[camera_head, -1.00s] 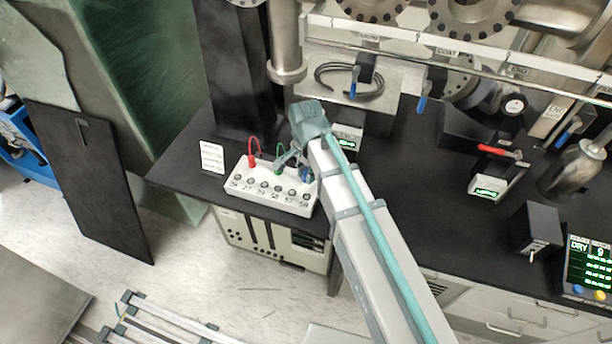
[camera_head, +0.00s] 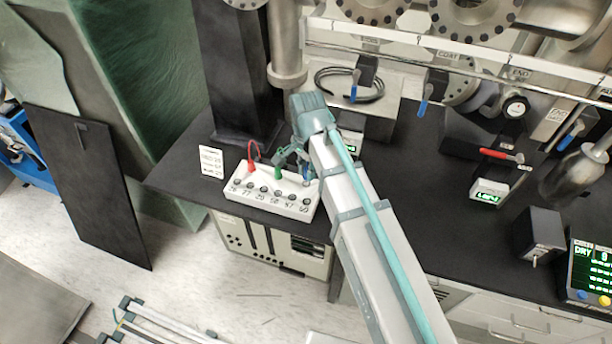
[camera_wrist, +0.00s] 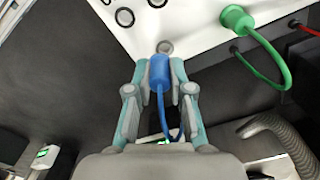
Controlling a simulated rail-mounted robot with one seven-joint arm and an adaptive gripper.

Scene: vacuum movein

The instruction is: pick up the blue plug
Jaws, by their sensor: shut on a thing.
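The blue plug (camera_wrist: 159,72) with its blue cable is between the two fingers of my gripper (camera_wrist: 160,82) in the wrist view. My gripper is shut on it. In the head view my gripper (camera_head: 299,160) is at the back right of the white numbered socket box (camera_head: 262,195), and the blue plug shows as a small blue patch (camera_head: 306,173). In the wrist view the box's white top (camera_wrist: 190,22) with round sockets lies beyond the plug. I cannot tell whether the plug's tip is clear of its socket.
A green plug (camera_head: 278,173) and a red plug (camera_head: 252,163) with looped cables stand in the box to the left of my gripper. A white label card (camera_head: 211,162) stands at the back left. A black column (camera_head: 236,75) rises behind.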

